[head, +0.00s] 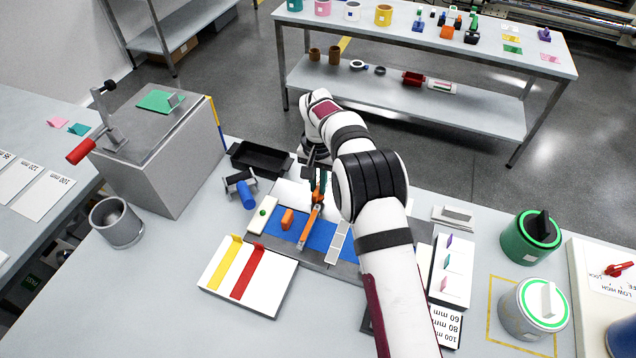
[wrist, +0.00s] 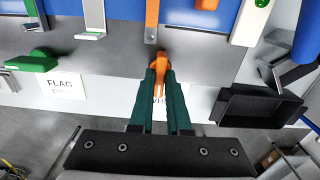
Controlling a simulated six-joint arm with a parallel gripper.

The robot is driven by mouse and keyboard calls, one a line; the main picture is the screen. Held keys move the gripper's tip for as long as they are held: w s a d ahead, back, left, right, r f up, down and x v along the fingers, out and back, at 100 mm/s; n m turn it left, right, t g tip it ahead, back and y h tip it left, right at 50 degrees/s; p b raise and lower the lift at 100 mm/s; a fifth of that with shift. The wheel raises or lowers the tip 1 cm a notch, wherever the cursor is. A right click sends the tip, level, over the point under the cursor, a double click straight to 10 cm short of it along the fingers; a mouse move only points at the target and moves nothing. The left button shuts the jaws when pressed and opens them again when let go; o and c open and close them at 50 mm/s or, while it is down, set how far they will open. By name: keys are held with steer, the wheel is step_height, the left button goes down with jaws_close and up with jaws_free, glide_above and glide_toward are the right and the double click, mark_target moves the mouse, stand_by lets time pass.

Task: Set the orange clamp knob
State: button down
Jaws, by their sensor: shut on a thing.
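The orange clamp knob (wrist: 159,64) stands at the edge of the grey fixture plate (wrist: 110,60) in the wrist view. My gripper (wrist: 160,80) has its dark green fingers shut on the knob, with their tips around its narrow part. In the head view, my gripper (head: 318,186) reaches down to the fixture's far side, and the orange knob (head: 318,198) shows just under the fingers. An orange bar (head: 309,230) runs from near the knob over the blue panel (head: 270,232). A label behind the fingers is mostly hidden.
A green knob (wrist: 38,61) sits beside a "FLAG" label (wrist: 62,87). A black tray (head: 262,158) lies behind the fixture. An orange block (head: 287,219) and a white block (head: 263,215) with a green dot stand left of the bar. My arm hides part of the fixture's right side.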

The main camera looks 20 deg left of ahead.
mark_target(318, 187)
steer(key=c, duration=0.9)
jaws_free()
step_height(318, 187, up, 16)
steer(key=shift+f, duration=0.1)
steer(key=s+d+r+m, duration=0.1)
steer(key=s+d+r, duration=0.4)
steer(key=d, duration=0.5)
steer(key=s+d+r+m+y, duration=0.1)
steer(key=s+d+r+m, duration=0.15)
steer(key=s+d, duration=0.85)
steer(key=s+d+f, duration=0.1)
steer(key=s+f, duration=0.1)
steer(key=s, duration=0.3)
steer(key=s+d+f+m, duration=0.1)
steer(key=s+f, duration=0.1)
steer(key=s, duration=0.4)
steer(key=s+d+f+m, duration=0.1)
steer(key=s+d+f, duration=0.1)
steer(key=s, duration=0.4)
steer(key=shift+f+y, duration=0.25)
steer(key=shift+y, duration=0.15)
